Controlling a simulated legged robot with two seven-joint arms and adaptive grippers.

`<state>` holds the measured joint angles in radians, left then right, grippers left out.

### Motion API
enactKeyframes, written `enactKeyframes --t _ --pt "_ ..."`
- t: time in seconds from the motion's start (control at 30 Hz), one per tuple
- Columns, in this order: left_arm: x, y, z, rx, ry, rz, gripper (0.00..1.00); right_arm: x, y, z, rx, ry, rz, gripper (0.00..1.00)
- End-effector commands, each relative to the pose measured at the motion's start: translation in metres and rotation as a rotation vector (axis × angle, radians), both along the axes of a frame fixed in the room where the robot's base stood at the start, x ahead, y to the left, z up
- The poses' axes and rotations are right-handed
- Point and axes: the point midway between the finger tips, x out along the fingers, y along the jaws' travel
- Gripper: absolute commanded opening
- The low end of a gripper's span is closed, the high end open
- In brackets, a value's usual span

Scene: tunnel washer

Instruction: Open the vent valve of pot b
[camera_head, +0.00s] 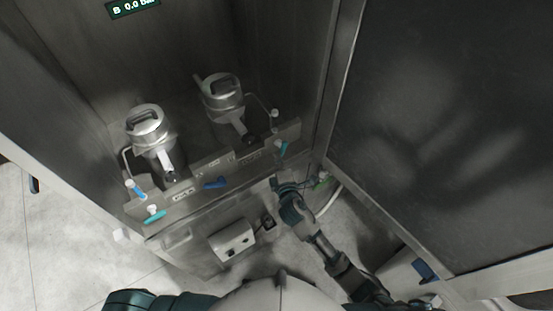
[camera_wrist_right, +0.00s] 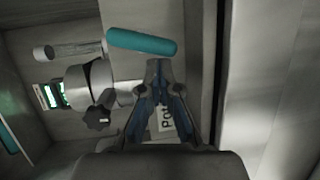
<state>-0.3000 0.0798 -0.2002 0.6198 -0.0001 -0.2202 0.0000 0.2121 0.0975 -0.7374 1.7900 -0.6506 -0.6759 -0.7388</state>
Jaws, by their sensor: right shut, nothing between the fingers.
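Two metal pots stand side by side in the cabinet, a left pot (camera_head: 147,125) and a right pot (camera_head: 223,98); I cannot read which is pot b. A teal valve handle (camera_head: 283,147) sits at the right end of the front panel. Another teal handle (camera_head: 154,216) is at the left end. My right gripper (camera_head: 279,184) is shut and empty, just below the right teal handle. In the right wrist view a teal handle (camera_wrist_right: 140,42) lies crosswise just beyond the closed fingertips (camera_wrist_right: 158,68), with a partly hidden label below. My left gripper is out of view.
A display (camera_head: 132,7) reads B 0.0 at the top. A blue handle (camera_head: 215,183) is mid-panel, and another blue-handled valve (camera_head: 136,190) is at left. A pale box (camera_head: 233,242) stands below. A large dark door (camera_head: 450,130) closes off the right side.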

Motion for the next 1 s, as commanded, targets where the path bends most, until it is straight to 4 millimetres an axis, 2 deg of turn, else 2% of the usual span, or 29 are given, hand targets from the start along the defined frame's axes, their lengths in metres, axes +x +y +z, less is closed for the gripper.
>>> enactKeyframes --t 0.63,1.0 --pt "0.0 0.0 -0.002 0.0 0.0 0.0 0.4 0.004 -0.007 -0.006 -0.001 0.001 -0.003 0.0" --pt "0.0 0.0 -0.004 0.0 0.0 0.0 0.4 -0.002 0.001 -0.012 0.0 0.0 -0.001 0.0"
